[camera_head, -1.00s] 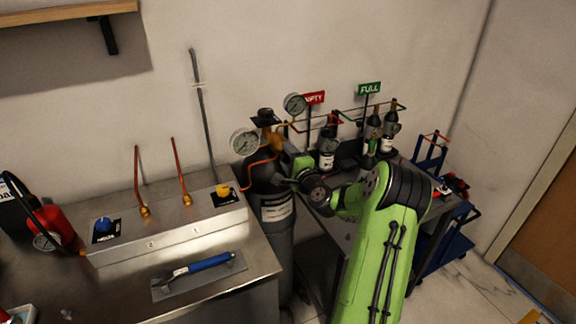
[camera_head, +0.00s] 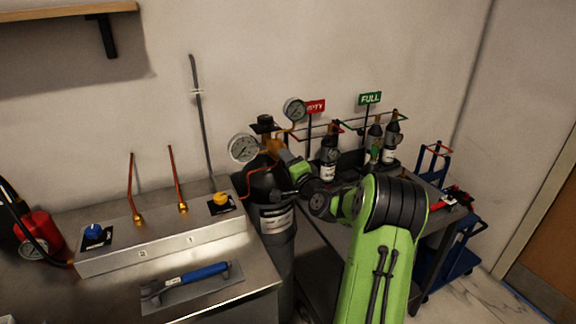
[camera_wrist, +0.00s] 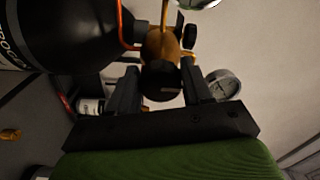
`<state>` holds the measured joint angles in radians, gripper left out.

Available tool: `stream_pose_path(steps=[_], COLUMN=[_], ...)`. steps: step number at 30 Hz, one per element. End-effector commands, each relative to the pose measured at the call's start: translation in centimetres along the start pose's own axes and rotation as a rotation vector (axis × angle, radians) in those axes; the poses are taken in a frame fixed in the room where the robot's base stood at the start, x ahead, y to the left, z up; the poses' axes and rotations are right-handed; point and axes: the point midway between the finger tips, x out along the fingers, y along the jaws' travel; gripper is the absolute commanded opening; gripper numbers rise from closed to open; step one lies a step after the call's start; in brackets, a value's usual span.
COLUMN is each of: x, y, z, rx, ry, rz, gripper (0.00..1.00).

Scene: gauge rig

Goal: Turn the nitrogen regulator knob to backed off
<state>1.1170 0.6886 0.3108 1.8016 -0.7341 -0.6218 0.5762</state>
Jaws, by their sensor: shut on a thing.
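The nitrogen regulator knob (camera_wrist: 161,82) is a dark round knob on the brass regulator body (camera_wrist: 160,45) in the wrist view. My gripper (camera_wrist: 160,72) is shut on the knob, with one dark finger on each side of it. In the head view, the brass regulator (camera_head: 274,146) tops the dark nitrogen cylinder (camera_head: 268,184), with gauges (camera_head: 243,148) and (camera_head: 294,110) beside it. My gripper (camera_head: 279,154) reaches the regulator from the right. It hides the knob there, and the knob's turn mark cannot be read.
A steel bench (camera_head: 215,252) with blue (camera_head: 93,231) and yellow (camera_head: 221,198) knobs stands left of the cylinder. A blue-handled tool (camera_head: 195,275) lies on it. Several small bottles stand on a table behind my arm. A blue hand truck (camera_head: 447,250) is at right.

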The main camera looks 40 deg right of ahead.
Motion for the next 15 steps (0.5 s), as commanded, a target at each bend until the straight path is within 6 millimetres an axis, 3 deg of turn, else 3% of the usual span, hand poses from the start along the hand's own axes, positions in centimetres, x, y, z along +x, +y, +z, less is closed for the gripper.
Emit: stream_pose_path(steps=[6,7,10,15], x=[-0.03,-0.03,-0.03,-0.02], y=[0.22,0.22,0.19,0.10], z=[0.09,0.09,0.07,0.03], rx=[0.000,0.000,0.000,0.000], ry=[-0.003,-0.003,-0.002,-0.001], rz=[0.006,0.006,0.005,0.003], gripper=[0.19,0.54,0.69,0.71])
